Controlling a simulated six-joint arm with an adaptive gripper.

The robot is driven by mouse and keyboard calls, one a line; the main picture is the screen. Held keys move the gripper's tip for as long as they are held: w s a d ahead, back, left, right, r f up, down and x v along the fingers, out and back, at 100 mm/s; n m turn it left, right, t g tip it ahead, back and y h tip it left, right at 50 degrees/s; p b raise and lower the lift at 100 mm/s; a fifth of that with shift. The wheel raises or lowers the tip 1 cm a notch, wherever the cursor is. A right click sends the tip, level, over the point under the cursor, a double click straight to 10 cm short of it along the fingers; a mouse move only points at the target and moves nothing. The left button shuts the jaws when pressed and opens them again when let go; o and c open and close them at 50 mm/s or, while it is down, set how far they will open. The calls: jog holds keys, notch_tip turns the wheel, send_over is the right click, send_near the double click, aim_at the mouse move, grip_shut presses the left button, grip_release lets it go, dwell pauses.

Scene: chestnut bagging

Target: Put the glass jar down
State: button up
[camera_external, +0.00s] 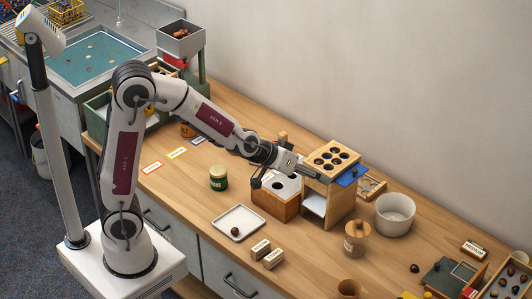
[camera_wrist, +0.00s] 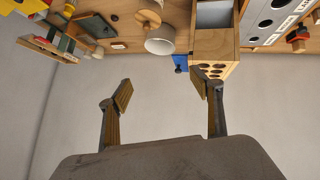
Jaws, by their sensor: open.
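A small amber jar (camera_external: 187,129) stands farther back, partly behind my arm. I cannot tell which, if either, is the glass jar. My gripper (camera_external: 312,172) is beside the wooden stand with round holes (camera_external: 333,159), well right of the green jar. In the wrist view my gripper (camera_wrist: 162,84) has its fingers wide apart with nothing between them. Neither jar can be made out in the wrist view.
A white tray (camera_external: 257,223) holding one chestnut lies in front of the wooden box (camera_external: 275,203). Bare table lies around the green jar.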

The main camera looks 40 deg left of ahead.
jog(key=s+a+r+g+y, duration=0.1)
jog(key=s+a+r+y, duration=0.1)
jog(key=s+a, duration=1)
jog(key=s+a+r+g+y, duration=0.2)
jog(key=s+a+r, duration=0.2)
jog(key=s+a, duration=0.8)
jog(key=shift+s+a+r+g, duration=0.25)
jog(key=shift+s+g, duration=0.05)
jog(key=shift+s, duration=0.85)
